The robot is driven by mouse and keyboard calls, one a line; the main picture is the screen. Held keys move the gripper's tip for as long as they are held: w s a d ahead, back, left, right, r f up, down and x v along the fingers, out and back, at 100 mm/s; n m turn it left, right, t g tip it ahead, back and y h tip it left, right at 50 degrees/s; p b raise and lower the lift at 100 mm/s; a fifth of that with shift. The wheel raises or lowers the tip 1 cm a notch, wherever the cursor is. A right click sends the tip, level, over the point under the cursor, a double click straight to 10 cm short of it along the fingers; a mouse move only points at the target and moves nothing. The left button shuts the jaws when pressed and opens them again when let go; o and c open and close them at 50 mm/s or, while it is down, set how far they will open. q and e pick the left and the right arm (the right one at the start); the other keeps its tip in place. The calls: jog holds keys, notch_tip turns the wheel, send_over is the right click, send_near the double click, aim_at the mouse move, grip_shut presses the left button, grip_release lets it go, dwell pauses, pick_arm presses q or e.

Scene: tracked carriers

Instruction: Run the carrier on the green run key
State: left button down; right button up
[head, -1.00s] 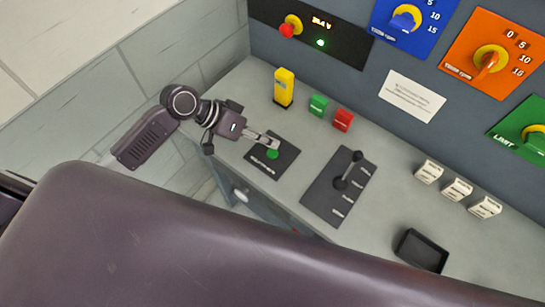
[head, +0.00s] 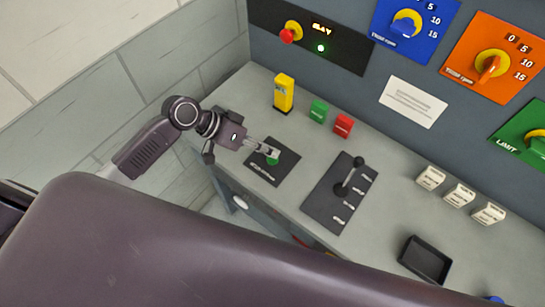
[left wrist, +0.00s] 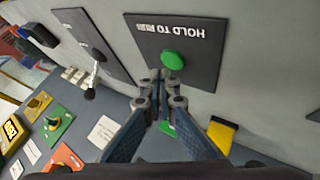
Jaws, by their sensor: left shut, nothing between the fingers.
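The green run key (head: 272,160) is a round green button on a dark plate (head: 262,171) at the left of the grey console. In the left wrist view the same green button (left wrist: 172,60) sits below white HOLD TO RUN lettering that appears upside down. My left gripper (head: 275,152) is shut and empty, its fingertips over the edge of the button. In the left wrist view the fingertips (left wrist: 159,76) are just beside the button; I cannot tell whether they touch it. The carrier is not clearly in view. My right gripper is not in view.
A black lever (head: 350,176) stands on a plate to the right. A yellow block (head: 284,93), a green block (head: 318,110) and a red block (head: 342,125) stand behind. A black tray (head: 425,260) and several white blocks are farther right. Dials line the back panel.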

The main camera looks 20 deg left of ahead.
aim_at(270, 158)
pick_arm(q)
jog(key=shift+f, duration=0.15)
dwell(0.5)
jog(key=shift+f, duration=0.3)
jog(key=shift+f+b, duration=0.35)
jog(key=shift+f, duration=0.2)
dwell(1.3)
jog(key=shift+r, duration=0.1)
dwell(2.8)
jog(key=shift+r+p, duration=0.9)
jog(key=shift+p, duration=0.1)
jog(key=shift+r, duration=0.1)
notch_tip(270, 158, up, 5)
jog(key=p, duration=0.5)
dwell(0.5)
